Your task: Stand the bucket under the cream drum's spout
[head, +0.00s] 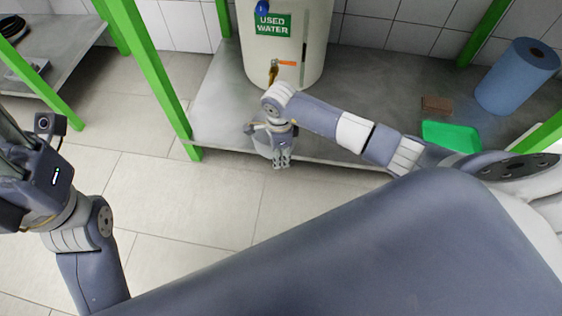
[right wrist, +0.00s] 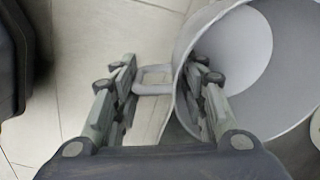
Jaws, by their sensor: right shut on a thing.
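The cream drum (head: 285,45) with a green "USED WATER" label stands on the grey metal shelf in the head view. Its brass-coloured spout (head: 273,74) is low on the front. My right gripper (head: 281,163) is shut on the bucket. In the right wrist view the bucket (right wrist: 262,45) shows its open mouth, with its handle (right wrist: 153,80) between the fingers. My left gripper (head: 12,130) is cut off at the left edge; its fingers are unclear.
The shelf (head: 375,95) also holds a green tray (head: 450,136), a brown block (head: 437,105) and a blue paper roll (head: 517,77) at the right. A green post (head: 160,80) stands left of the drum. The tiled floor (head: 180,200) in front is clear.

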